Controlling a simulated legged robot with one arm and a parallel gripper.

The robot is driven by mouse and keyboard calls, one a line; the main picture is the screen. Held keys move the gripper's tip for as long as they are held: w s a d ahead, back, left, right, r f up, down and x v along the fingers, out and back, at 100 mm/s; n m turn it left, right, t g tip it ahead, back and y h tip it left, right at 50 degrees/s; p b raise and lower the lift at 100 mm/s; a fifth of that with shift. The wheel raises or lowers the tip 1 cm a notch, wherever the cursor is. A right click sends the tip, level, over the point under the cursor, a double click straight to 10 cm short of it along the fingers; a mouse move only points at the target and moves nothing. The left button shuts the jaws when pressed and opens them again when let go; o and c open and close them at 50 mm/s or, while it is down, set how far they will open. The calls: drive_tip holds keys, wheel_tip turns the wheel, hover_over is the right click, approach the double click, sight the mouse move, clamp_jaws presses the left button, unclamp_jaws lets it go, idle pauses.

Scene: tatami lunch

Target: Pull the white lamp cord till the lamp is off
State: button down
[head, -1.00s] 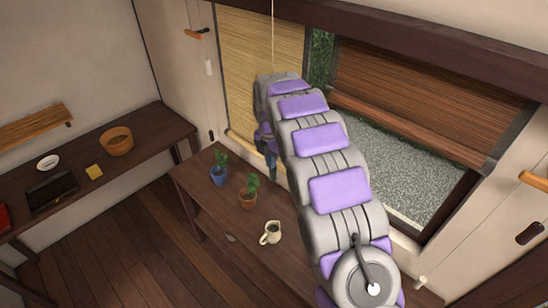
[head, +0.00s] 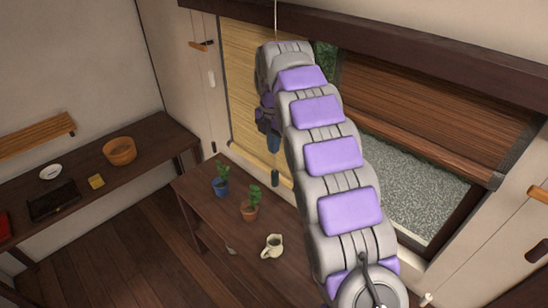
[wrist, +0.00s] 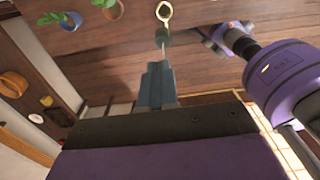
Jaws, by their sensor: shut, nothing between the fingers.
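The white lamp cord (head: 276,18) hangs from above the top of the head view and passes behind my arm. A small dark grey-green weight (head: 275,178) hangs below my gripper (head: 273,145), apparently the cord's end. In the wrist view, my gripper (wrist: 157,83) has its blue-grey fingers shut. The weight (wrist: 163,38) is just beyond the fingertips, with a thin line running towards them. Whether the fingers touch the cord I cannot tell. The lamp itself is out of view.
Below is a dark table with a cream jug (head: 272,246), a blue-potted plant (head: 221,182) and an orange-potted plant (head: 250,206). A window with a half-lowered wooden blind (head: 430,110) is behind my arm. A side bench (head: 95,205) stands at the left.

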drive_tip(key=shift+a+r+p, duration=0.15)
drive_tip(key=shift+r+p, duration=0.35)
drive_tip(key=shift+r, duration=2.3)
drive_tip(key=s+d+f+m+b, duration=0.3)
drive_tip(key=s+d+m+b, duration=0.15)
drive_tip(key=s+m, duration=0.4)
drive_tip(key=s+d+f+m+b, duration=0.3)
drive_tip(key=s+d+m+b, duration=0.15)
drive_tip(key=s, duration=0.65)
drive_tip(key=s+d+f+m+b, duration=0.1)
drive_tip(key=s+f+m, duration=0.3)
drive_tip(key=s, duration=0.5)
drive_tip(key=s+d+f+m+g+b, duration=0.1)
drive_tip(key=s+d+f+m+b, duration=0.1)
drive_tip(key=s+f+m, duration=0.3)
drive_tip(key=s+d+f+m+b, duration=0.1)
drive_tip(key=s+f+m+b, duration=0.3)
drive_tip(key=s+f, duration=0.4)
drive_tip(key=s+m, duration=0.1)
drive_tip(key=s, duration=0.4)
drive_tip(key=shift+s+d+f+g, duration=0.25)
drive_tip(key=shift+f+g, duration=0.1)
drive_tip(key=shift+g, duration=0.05)
